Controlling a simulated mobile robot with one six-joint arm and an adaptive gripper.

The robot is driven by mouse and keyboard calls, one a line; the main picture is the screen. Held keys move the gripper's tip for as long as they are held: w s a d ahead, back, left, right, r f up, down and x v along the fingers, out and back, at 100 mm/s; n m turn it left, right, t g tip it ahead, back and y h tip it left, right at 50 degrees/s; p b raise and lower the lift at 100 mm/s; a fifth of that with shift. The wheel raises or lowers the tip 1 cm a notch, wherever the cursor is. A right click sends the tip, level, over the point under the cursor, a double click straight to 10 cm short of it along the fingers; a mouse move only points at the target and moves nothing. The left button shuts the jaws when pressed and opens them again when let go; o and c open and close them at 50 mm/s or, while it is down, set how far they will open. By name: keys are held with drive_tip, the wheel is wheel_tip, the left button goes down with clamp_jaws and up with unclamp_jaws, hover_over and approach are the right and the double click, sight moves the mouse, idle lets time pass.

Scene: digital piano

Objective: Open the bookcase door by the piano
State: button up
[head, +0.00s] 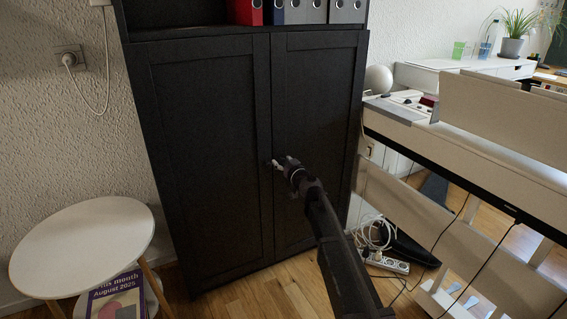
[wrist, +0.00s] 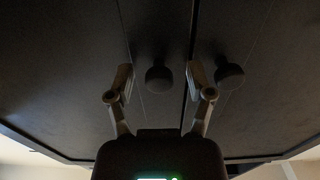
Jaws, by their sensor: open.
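The bookcase is black, with a left door (head: 205,150) and a right door (head: 312,95), both looking shut in the head view. My gripper (head: 279,163) is at the seam between the doors, about mid-height. In the wrist view my gripper (wrist: 160,76) is open, its two fingers apart and pointing at the door fronts. One round dark knob (wrist: 158,79) lies between the fingers, left of the dark seam. A second knob (wrist: 230,76) is outside the right finger, close beside it. I cannot tell whether any finger touches a knob. The knobs are not clear in the head view.
A white round table (head: 85,240) stands at the left, with a purple magazine (head: 117,298) below. The white piano (head: 480,150) is close on the right. Cables and a power strip (head: 388,263) lie on the floor beside the bookcase.

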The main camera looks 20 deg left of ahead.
clamp_jaws()
drive_tip(key=shift+d, duration=0.1)
drive_tip(key=shift+s, duration=0.1)
